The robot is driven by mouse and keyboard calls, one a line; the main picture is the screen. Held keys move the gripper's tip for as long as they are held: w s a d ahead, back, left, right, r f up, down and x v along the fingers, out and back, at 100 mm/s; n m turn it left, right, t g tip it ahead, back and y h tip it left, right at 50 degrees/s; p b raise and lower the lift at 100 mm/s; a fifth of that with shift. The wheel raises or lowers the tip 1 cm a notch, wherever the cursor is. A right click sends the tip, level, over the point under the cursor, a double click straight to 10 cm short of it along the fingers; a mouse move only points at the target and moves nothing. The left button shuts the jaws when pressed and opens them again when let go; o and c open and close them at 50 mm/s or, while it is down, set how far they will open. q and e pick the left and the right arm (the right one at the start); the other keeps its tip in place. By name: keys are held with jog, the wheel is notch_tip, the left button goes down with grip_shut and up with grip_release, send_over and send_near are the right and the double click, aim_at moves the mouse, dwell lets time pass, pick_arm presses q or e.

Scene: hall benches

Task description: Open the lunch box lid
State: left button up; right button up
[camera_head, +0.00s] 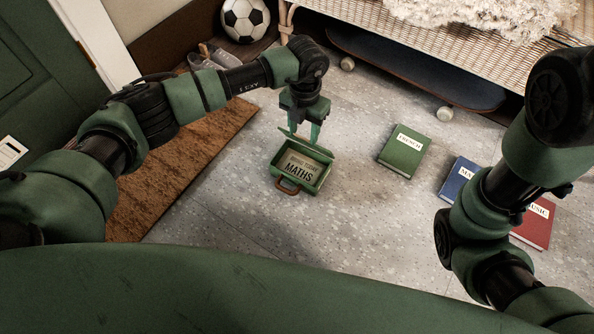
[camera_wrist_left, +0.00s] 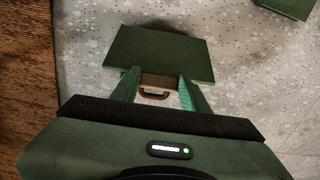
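The green lunch box (camera_head: 318,181) sits on the speckled floor with its brown handle (camera_head: 288,187) toward me. Its lid (camera_head: 306,146) stands raised at the far side. Inside shows a tan face lettered MATHS. My left gripper (camera_head: 303,137) points down at the raised lid, its fingers apart; contact with the lid is unclear. In the left wrist view a plain green panel, seemingly the lid (camera_wrist_left: 160,52), lies just beyond the spread fingers, and the handle (camera_wrist_left: 155,95) shows between them. My right arm is at the right; its gripper is out of frame.
Green (camera_head: 405,150), blue (camera_head: 459,178) and red (camera_head: 533,226) books lie on the floor to the right. A brown mat (camera_head: 185,170) is left. A bench (camera_head: 440,45) with a skateboard (camera_head: 415,68) under it and a football (camera_head: 245,18) are behind. Floor in front is clear.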

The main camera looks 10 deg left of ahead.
pick_arm(q)
jog(key=shift+w+d+r+b, duration=0.15)
jog(key=shift+w+r+b, duration=0.1)
jog(key=shift+w, duration=0.25)
jog(key=shift+w+d+r+b, duration=0.15)
jog(key=shift+w+b, duration=0.1)
jog(key=shift+w, duration=0.25)
jog(key=shift+w+f, duration=0.1)
jog(key=shift+w+d+b, duration=0.2)
jog(key=shift+w+b, duration=0.5)
jog(key=shift+w+d+b, duration=0.25)
jog(key=shift+w+b, duration=0.45)
jog(key=shift+b, duration=0.05)
jog(key=shift+w+d+b, duration=0.2)
jog(key=shift+w+b, duration=0.5)
jog(key=shift+w+d+f+b, duration=0.25)
jog(key=shift+w+b, duration=0.4)
jog(key=shift+b, duration=0.35)
jog(key=shift+w+d+f+b, duration=0.2)
jog(key=shift+w+b, duration=0.4)
jog(key=shift+b, duration=0.35)
